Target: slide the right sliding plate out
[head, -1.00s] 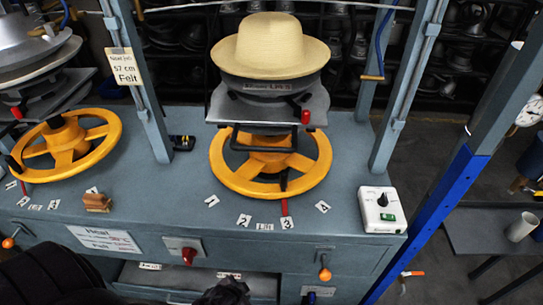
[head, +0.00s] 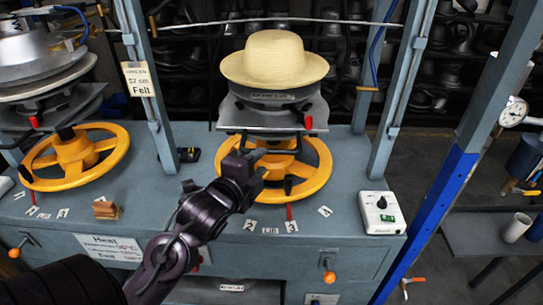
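The right sliding plate (head: 226,118) is a grey metal slab under the right hat block, above a yellow handwheel (head: 316,180). A straw-coloured hat (head: 275,58) sits on the dark block on it. My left gripper (head: 261,164) is in front of the handwheel, just below the plate's front edge. Its fingers look apart, with nothing clearly between them. I cannot tell whether it touches the handle. My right gripper is not in view.
A second press with a yellow handwheel (head: 112,139) stands at the left. Grey-blue posts (head: 405,95) flank the right press. A white control box (head: 381,213) sits at the bench's right end. A wooden block (head: 105,210) and number labels lie on the bench (head: 335,226).

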